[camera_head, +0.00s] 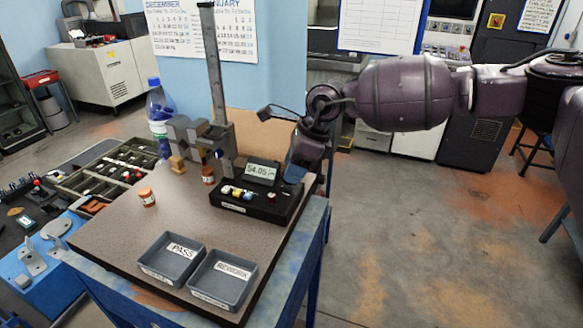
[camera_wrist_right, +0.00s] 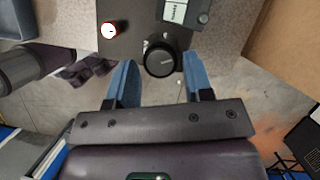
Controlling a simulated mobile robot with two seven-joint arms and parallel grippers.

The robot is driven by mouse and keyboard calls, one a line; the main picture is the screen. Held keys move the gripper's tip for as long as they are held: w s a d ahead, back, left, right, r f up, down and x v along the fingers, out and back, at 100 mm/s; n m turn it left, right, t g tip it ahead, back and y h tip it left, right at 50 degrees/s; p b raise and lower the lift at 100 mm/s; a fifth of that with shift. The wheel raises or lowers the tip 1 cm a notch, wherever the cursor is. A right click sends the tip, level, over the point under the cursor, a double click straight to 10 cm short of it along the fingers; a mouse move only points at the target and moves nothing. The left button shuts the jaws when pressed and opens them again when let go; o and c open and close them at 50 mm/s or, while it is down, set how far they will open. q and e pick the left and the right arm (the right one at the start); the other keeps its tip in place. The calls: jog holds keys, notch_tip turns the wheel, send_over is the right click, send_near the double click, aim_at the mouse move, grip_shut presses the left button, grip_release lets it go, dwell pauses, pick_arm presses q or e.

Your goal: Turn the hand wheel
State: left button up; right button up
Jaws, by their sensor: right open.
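The hand wheel shows in the right wrist view as a round black knob (camera_wrist_right: 158,58) on the side of a dark instrument box. My right gripper (camera_head: 297,167) is open, with its blue fingers pointing at the box's right end. In the wrist view one finger is on each side of the knob, with gaps showing; I cannot tell whether either touches it. In the head view the knob is hidden behind my gripper. The black instrument box (camera_head: 256,207) carries a display (camera_head: 262,172) reading about 54.05. My left gripper is not in view.
A tall metal column (camera_head: 213,70) stands behind the box. PASS (camera_head: 150,270) and REWORK (camera_head: 222,304) trays lie at the front of the bench board (camera_head: 110,226). Open floor lies right.

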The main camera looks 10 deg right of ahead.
jog(key=shift+w+a+f, duration=0.1)
jog(key=shift+a+f, duration=0.15)
jog(key=shift+f, duration=0.45)
jog(key=shift+c, duration=0.2)
jog(key=c, duration=0.6)
